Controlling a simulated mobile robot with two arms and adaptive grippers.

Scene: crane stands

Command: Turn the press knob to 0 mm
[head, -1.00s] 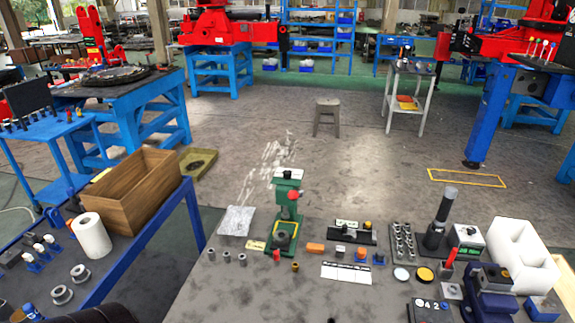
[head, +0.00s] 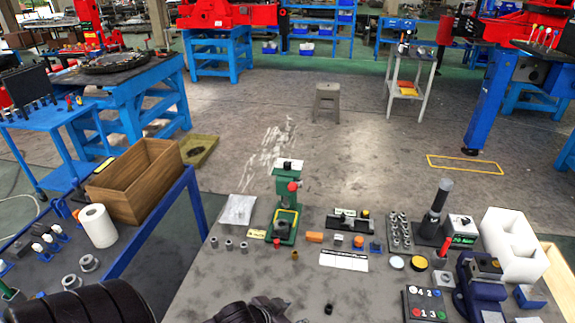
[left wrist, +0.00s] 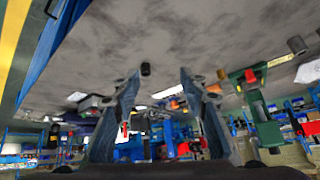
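The green press (head: 284,222) stands upright at the back of the workbench in the head view, with a red knob (head: 293,186) on its upper part and a white-and-black top. A scale reading cannot be made out. The press also shows upside down at the right of the left wrist view (left wrist: 262,108), its red knob (left wrist: 250,76) beside the column. My left gripper (left wrist: 159,78) is open, its two fingers apart with nothing between them. It is apart from the press. Its dark body shows at the bottom edge of the head view. My right gripper is not in view.
Small cylinders (head: 228,245) stand left of the press. A small black cylinder (head: 328,308) stands near the front. The bench middle is mostly clear. A wooden box (head: 135,190) is at left.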

